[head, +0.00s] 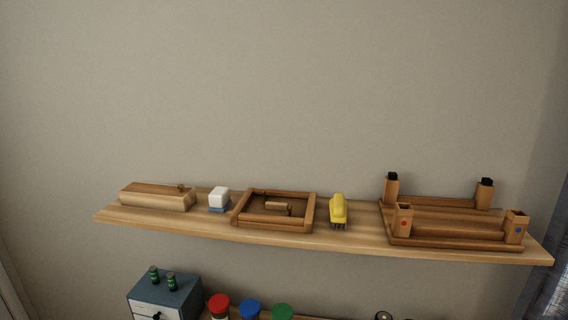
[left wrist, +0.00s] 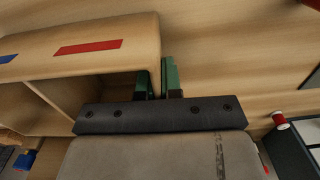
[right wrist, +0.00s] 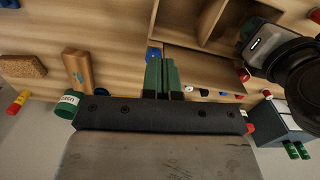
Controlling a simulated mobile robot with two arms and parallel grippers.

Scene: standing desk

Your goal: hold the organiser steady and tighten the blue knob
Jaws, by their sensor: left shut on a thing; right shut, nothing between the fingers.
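The wooden organiser (left wrist: 110,30), with a red strip and a blue strip on its face, fills the upper left of the left wrist view. My left gripper (left wrist: 158,78) is shut on its end wall, with a green finger on each side. In the right wrist view the organiser (right wrist: 205,62) shows open compartments at the top. My right gripper (right wrist: 161,75) is shut and empty beside its edge. A blue piece, seemingly the blue knob (right wrist: 152,54), shows just past the right fingertips, partly hidden; I cannot tell whether they touch. The head view shows neither gripper.
A wall shelf (head: 300,236) holds wooden trays, a yellow brush (head: 338,208) and a white-and-blue block. Below it stand a small drawer cabinet (head: 166,292) with two green bottles and several coloured lids. A cork block (right wrist: 22,65) and a wooden bar (right wrist: 78,70) lie left of the right gripper.

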